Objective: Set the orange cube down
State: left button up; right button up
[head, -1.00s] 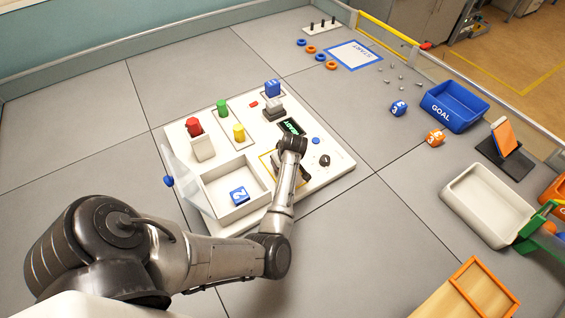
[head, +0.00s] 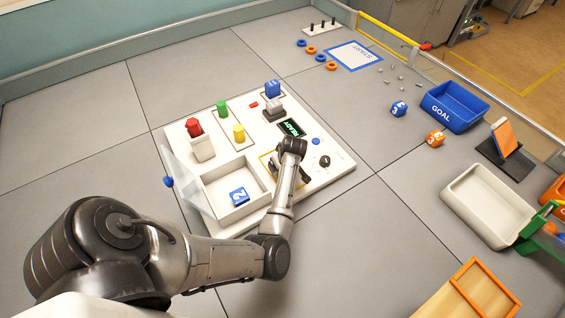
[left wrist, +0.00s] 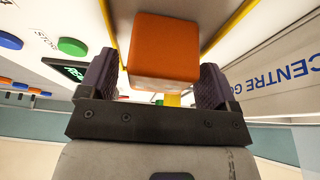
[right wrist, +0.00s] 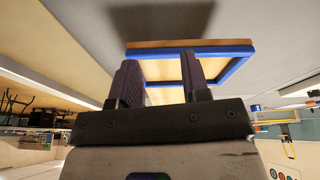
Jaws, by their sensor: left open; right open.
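The orange cube (left wrist: 166,48) shows in the left wrist view between the fingers of my left gripper (left wrist: 158,85). The cube sits within yellow lines on the white board. The fingers are open on either side of it; I cannot tell whether the right-hand one touches it. In the head view my left arm hides this cube, and the gripper is low over the yellow-outlined square (head: 266,158) on the white board (head: 318,180). My right gripper (right wrist: 162,78) is open and empty in the right wrist view, facing a blue-edged wooden frame (right wrist: 238,68).
On the board are a tray with a blue cube (head: 239,196), red, green (head: 222,107) and yellow pegs, a small screen (head: 292,128) and a black knob (head: 324,161). Another orange cube (head: 435,138) lies near the blue GOAL bin (head: 455,107).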

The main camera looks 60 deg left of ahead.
pick_arm(q)
jog(key=p+v, duration=0.3)
jog(key=v, duration=0.8)
jog(key=s+d+f+m+t+h, duration=0.2)
jog(key=s+d+m+t+h, duration=0.1)
jog(key=s+d+m, duration=1.7)
jog(key=s+d+h, duration=0.1)
jog(key=s+d, duration=0.2)
jog(key=d, duration=0.3)
jog(key=shift+t+h, duration=0.3)
jog(key=shift+t, duration=0.1)
jog(key=shift+s+f, duration=0.1)
jog(key=shift+s, duration=0.05)
jog(key=shift+c, duration=0.3)
